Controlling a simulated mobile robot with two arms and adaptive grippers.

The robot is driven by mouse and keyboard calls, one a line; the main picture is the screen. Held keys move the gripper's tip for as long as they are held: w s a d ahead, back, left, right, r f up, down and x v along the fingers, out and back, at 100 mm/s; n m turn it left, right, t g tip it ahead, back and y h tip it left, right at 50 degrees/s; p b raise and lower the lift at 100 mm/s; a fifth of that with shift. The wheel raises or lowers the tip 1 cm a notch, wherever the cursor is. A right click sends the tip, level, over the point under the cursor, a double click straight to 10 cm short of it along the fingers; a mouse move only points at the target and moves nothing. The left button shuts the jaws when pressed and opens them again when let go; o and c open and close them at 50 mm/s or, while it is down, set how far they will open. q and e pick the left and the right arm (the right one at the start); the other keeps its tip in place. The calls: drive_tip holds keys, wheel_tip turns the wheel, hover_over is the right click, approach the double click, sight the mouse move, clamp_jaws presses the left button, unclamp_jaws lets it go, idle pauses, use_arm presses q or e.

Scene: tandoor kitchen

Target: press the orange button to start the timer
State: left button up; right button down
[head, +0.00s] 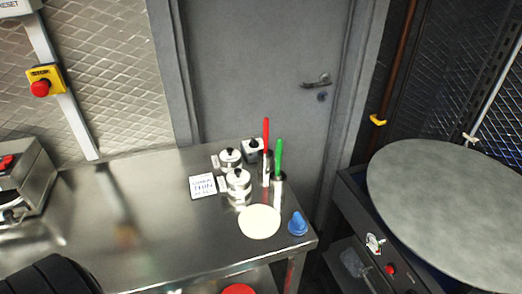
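I see no button that is clearly orange. A pale box (16,7) at the top left corner carries cut-off lettering that looks like "RESET"; most of it is outside the head view, and I cannot tell whether it is the timer. Below it, a red mushroom button (40,88) sits on a yellow housing (56,74) on a wall strip. Neither gripper's fingers show. A black rounded part at the bottom left edge may be my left arm.
A steel counter (150,215) holds lidded pots (238,180), red- and green-handled tools, a white sign (203,187), a pale dough disc (260,222) and a blue object (298,224). A large round grey top (450,205) stands right. A closed door (255,70) is behind.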

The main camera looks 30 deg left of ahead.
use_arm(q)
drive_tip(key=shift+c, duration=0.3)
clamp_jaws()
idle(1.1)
